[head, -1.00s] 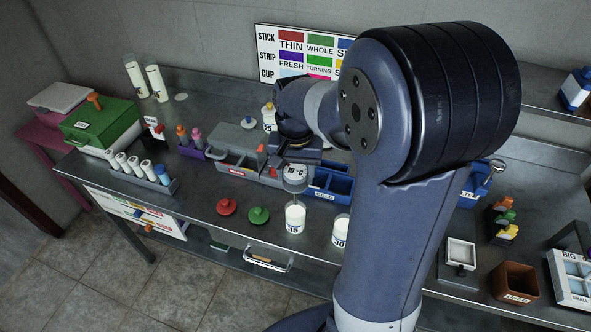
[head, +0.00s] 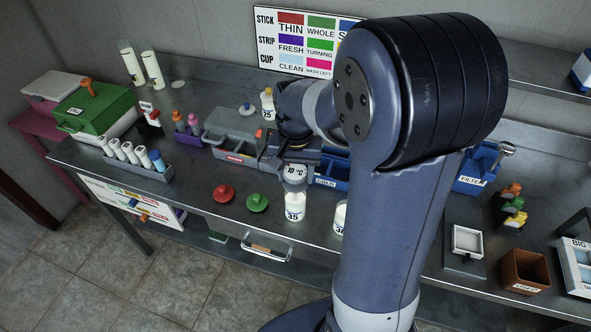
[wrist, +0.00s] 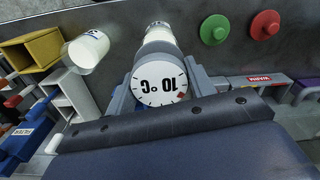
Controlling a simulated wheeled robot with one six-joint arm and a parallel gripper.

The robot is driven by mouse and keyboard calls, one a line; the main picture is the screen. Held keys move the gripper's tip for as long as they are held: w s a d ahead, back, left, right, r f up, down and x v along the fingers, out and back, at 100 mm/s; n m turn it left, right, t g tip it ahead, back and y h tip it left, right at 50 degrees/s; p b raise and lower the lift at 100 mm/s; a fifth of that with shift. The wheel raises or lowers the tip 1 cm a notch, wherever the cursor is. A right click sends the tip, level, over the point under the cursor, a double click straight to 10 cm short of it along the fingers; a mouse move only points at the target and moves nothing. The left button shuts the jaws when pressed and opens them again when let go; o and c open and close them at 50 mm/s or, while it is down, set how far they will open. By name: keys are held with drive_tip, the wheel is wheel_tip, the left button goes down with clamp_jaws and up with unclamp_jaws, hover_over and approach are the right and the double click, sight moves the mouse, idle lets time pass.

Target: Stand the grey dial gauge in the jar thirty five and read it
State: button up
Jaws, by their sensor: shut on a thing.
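The grey dial gauge (head: 295,171) has a round white face marked 10 °C. My gripper (head: 293,158) is shut on it and holds it directly above jar thirty five (head: 295,208), a white jar near the bench's front. The gauge's lower end is close to the jar mouth; I cannot tell whether a stem is inside. In the wrist view the gauge face (wrist: 159,84) shows upside down between the fingers, with a red mark at lower right. No needle is clear. Jar thirty five (wrist: 160,36) is partly hidden behind it.
Jar thirty (head: 340,216) stands just right, partly hidden by my arm. A red knob-topped disc (head: 224,194) and a green one (head: 257,203) lie left. The grey warm bin (head: 232,160) and blue cold bin (head: 328,183) are behind. Bare bench lies at front left.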

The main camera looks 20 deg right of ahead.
drive_tip(key=shift+f+b, duration=1.5)
drive_tip(key=shift+f, duration=0.8)
drive_tip(key=o, duration=1.1)
wheel_tip(320, 180, up, 11)
drive_tip(key=shift+f, duration=0.1)
